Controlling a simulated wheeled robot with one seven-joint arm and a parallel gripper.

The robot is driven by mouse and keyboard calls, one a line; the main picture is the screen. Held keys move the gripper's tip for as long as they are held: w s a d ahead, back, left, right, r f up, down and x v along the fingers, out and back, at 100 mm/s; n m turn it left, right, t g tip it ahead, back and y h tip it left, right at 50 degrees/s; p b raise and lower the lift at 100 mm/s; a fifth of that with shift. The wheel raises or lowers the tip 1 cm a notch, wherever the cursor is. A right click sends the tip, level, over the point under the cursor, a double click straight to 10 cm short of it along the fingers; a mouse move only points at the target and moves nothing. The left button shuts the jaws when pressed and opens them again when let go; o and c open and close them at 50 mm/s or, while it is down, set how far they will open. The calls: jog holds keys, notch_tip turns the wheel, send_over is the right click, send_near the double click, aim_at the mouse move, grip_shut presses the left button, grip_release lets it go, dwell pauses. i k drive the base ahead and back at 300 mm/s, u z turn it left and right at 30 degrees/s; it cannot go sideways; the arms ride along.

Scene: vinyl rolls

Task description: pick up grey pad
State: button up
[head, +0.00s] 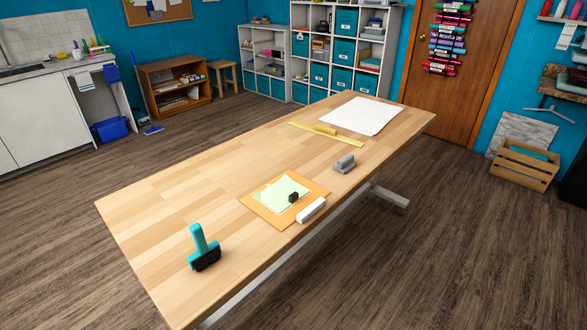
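A small grey pad-like block (345,163), with a raised top part, lies on the wooden table (165,205) near its right long edge. My gripper is not in view.
Also on the table are a teal roller (203,248), an orange sheet (258,207) under a pale green sheet (284,188), a small black block (293,197), a white bar (311,210), a yellow ruler (340,136) and white paper (361,115). Wooden floor (440,240) is clear at right.

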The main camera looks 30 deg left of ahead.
aim_at(343, 166)
jog(key=u, duration=0.7)
jog(key=i, duration=1.5)
jog(key=z, duration=0.05)
